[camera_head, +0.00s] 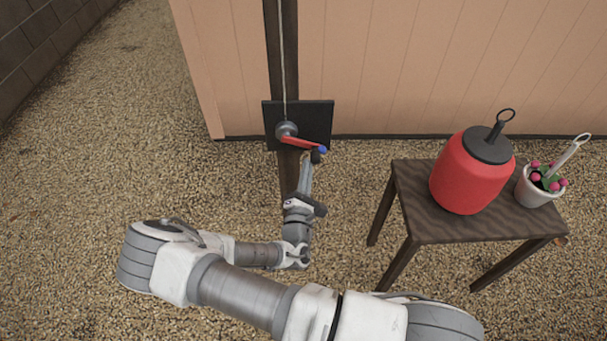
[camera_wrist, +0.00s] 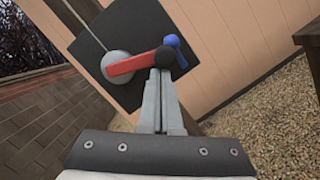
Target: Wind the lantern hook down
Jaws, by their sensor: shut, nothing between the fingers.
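A winch with a grey drum (camera_head: 286,130) and a red crank arm (camera_head: 302,142) sits on a black plate (camera_head: 318,114) on a dark post. A cord (camera_head: 283,60) runs up from the drum. The crank points right and ends in a blue handle (camera_head: 322,149). My gripper (camera_head: 317,156) is at the crank's outer end, fingers together with nothing between them. In the wrist view the fingertips (camera_wrist: 161,72) are at a dark round end of the red arm (camera_wrist: 130,66), beside the blue handle (camera_wrist: 178,48). Whether they touch cannot be told. The lantern hook is not in view.
A brown table (camera_head: 450,228) stands at right with a red lantern (camera_head: 466,176) with a black ring top and a white flower pot (camera_head: 533,190). A pinkish wall (camera_head: 400,70) is behind the post. Gravel at left is clear.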

